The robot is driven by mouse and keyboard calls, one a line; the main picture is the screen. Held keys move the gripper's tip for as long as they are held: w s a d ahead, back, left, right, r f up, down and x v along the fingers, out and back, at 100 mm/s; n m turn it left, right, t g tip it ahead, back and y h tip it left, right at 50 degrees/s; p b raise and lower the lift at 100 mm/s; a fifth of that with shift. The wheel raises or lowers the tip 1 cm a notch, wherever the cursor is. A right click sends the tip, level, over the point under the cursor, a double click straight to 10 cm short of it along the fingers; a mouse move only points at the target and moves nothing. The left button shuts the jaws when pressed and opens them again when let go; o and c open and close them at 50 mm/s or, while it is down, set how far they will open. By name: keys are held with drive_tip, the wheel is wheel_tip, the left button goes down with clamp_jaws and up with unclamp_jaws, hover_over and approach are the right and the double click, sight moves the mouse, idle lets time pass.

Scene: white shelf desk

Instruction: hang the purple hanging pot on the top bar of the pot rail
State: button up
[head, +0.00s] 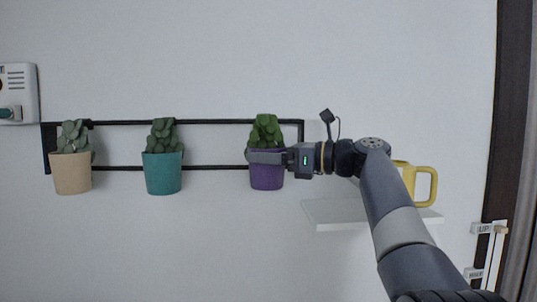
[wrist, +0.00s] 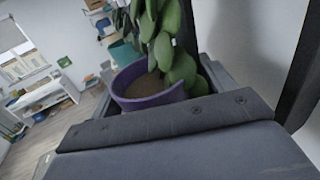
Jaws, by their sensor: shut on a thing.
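The purple hanging pot (head: 267,175) holds a green leafy plant and is upright at the right end of the pot rail in the head view. My gripper (head: 268,157) reaches in from the right and is shut on the pot near its rim. The pot rail (head: 215,122) is a black frame on the wall with a top bar and a lower bar. The pot overlaps the rail in the picture; whether it touches the top bar is hidden by the plant. In the wrist view the purple pot (wrist: 150,98) sits between my gripper's jaws (wrist: 165,100).
A teal pot (head: 163,174) and a beige pot (head: 72,174) with plants hang on the rail to the left. A white shelf (head: 335,215) with a yellow mug (head: 425,185) is at the right, behind my arm. The rail is clear between the teal and purple pots.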

drive_tip(key=o, duration=1.3)
drive_tip(key=shift+f, duration=0.1)
drive_tip(key=b+v, duration=0.1)
drive_tip(key=v, duration=1)
drive_tip(key=shift+w+a, duration=0.1)
drive_tip(key=shift+a, duration=0.1)
